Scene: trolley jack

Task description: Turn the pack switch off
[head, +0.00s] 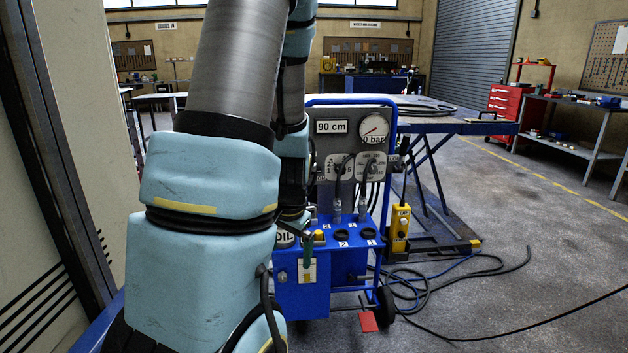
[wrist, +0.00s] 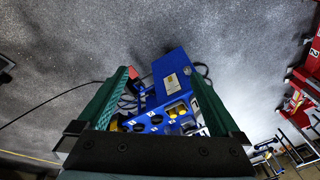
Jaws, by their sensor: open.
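The blue pack on the trolley (head: 340,293) stands just beyond my arm in the head view. A pale plate with yellow marks (head: 307,270) is on its front face; it may be the pack switch, but its lever position is too small to tell. In the wrist view the blue pack (wrist: 174,66) and the pale plate (wrist: 171,82) show between and beyond my green fingers. My gripper (wrist: 159,80) is open and empty. In the head view, one green finger of my gripper (head: 309,249) shows in front of the pack, near the plate; my arm hides the rest.
A gauge panel (head: 350,145) rises above the pack, with hoses plugged in below. A yellow pendant (head: 400,228) hangs at its right. Black and blue cables (head: 450,270) lie on the floor. A blue lift table (head: 440,130) stands behind. Open floor lies to the right.

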